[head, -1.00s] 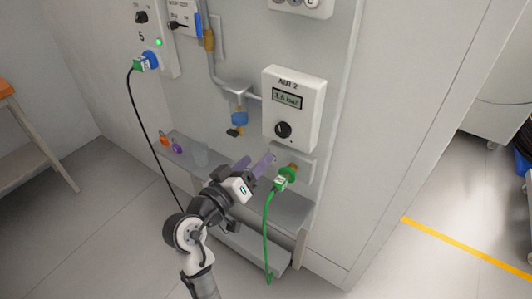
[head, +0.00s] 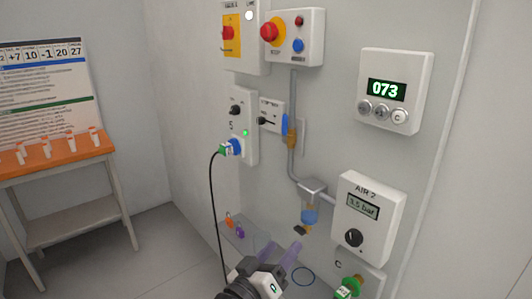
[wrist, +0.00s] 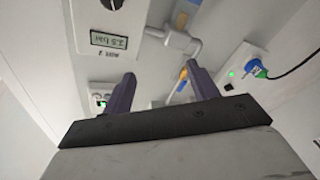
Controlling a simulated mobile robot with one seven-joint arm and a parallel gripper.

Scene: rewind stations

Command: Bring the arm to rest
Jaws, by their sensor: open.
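My gripper (head: 279,252) shows at the bottom of the head view, with its two purple fingers apart and nothing seen between them. It stands in front of the wall panel, below and left of the AIR 2 box (head: 367,222) in the picture. In the wrist view my gripper (wrist: 160,78) is also open and empty, and the AIR 2 box (wrist: 95,22) shows upside down beyond the fingers. Most of my arm is out of the head view.
A green hose plug (head: 349,287) sits below the AIR 2 box. A black cable hangs from the blue plug (head: 233,147) at the left. A counter box (head: 396,90) reads 073. A bench (head: 50,160) with several white cups stands at far left, with free floor before it.

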